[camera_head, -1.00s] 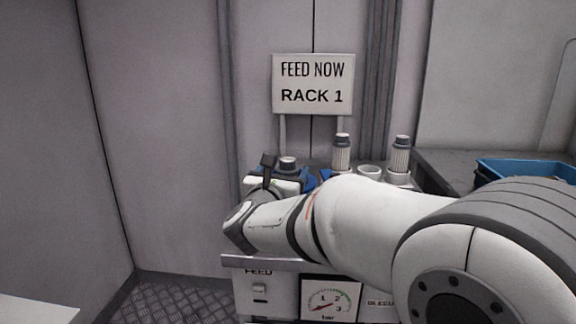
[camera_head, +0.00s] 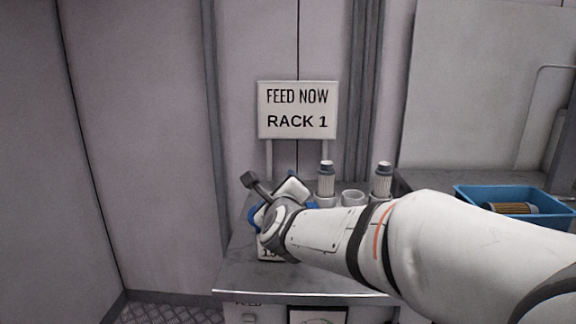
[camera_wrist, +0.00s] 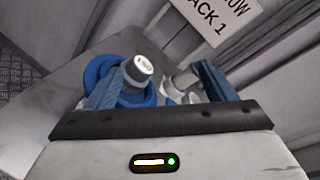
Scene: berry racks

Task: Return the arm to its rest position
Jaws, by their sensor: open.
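My white arm reaches in from the right over the bench in the head view, with its wrist above the bench's left part. My gripper (camera_wrist: 158,80) shows two blue fingers spread apart in the wrist view, with nothing clasped between them. Beyond the fingers is a white-topped, dark-collared cap (camera_wrist: 138,69) with a printed mark too small to read. A blue ring (camera_wrist: 104,73) lies around or behind it, partly covered by the left finger. In the head view the wrist hides most of the gripper.
The grey bench (camera_head: 245,278) carries two white ribbed cartridges with dark caps (camera_head: 326,180) (camera_head: 381,180) and an empty white cup (camera_head: 353,198). A "FEED NOW RACK 1" sign (camera_head: 297,110) stands behind. A blue bin (camera_head: 475,196) holding a brownish cartridge (camera_head: 511,208) is at right.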

